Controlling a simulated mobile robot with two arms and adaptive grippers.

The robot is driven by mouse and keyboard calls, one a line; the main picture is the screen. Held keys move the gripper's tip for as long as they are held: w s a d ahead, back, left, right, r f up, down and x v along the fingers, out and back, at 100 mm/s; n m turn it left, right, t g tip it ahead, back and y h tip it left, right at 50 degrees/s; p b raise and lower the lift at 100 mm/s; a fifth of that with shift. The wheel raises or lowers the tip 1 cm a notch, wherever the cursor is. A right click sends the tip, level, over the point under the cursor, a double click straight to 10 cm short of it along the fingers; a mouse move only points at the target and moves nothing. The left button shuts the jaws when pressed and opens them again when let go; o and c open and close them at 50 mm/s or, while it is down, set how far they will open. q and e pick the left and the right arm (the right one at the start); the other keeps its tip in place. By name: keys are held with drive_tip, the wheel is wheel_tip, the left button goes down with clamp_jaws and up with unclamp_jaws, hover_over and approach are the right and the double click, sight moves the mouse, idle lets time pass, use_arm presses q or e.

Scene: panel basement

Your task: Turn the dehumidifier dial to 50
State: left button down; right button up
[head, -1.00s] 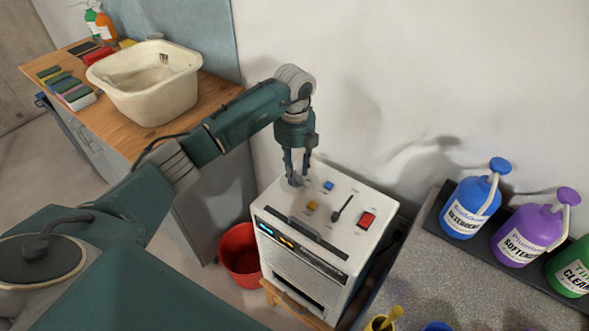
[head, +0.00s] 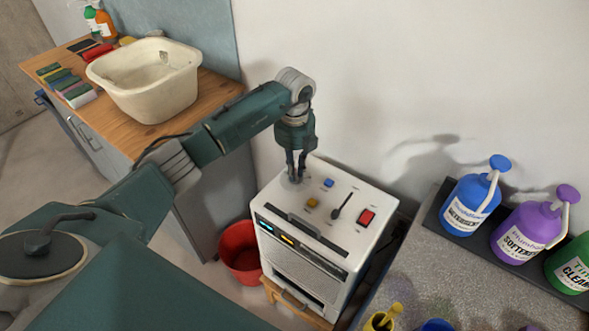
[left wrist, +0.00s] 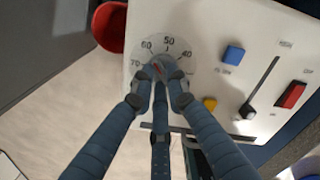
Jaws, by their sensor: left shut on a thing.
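The dehumidifier (head: 300,255) is a white box with a control panel on top. Its dial (left wrist: 158,69) shows in the left wrist view with a red mark on the knob, between my fingertips. The printed scale (left wrist: 169,40) around it shows 40, 50, 60 and 70. Which number the red mark points at is hard to tell, as the fingers cover part of the knob. My left gripper (head: 296,178) points down at the panel's back left corner and is shut on the dial; it also shows in the left wrist view (left wrist: 160,84). My right gripper is not in view.
Beside the dial are a blue button (left wrist: 233,54), a yellow button (left wrist: 210,103), a black slider (left wrist: 249,110) and a red switch (left wrist: 292,94). A red bucket (head: 238,252) stands left of the dehumidifier. Bottles (head: 470,200) stand on the right counter; the wall is close behind.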

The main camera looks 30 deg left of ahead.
use_arm(q)
drive_tip(key=m+b, duration=0.2)
drive_tip(key=m, duration=0.2)
drive_tip(key=shift+w+a, duration=0.1)
drive_tip(key=shift+w, duration=0.05)
drive_tip(key=shift+m+b, duration=1.2)
drive_tip(key=shift+m, duration=1)
drive_tip(key=c, duration=1.7)
unclamp_jaws()
drive_tip(key=shift+r, duration=0.1)
wheel_tip(320, 180, up, 12)
drive_tip(key=shift+f, duration=0.1)
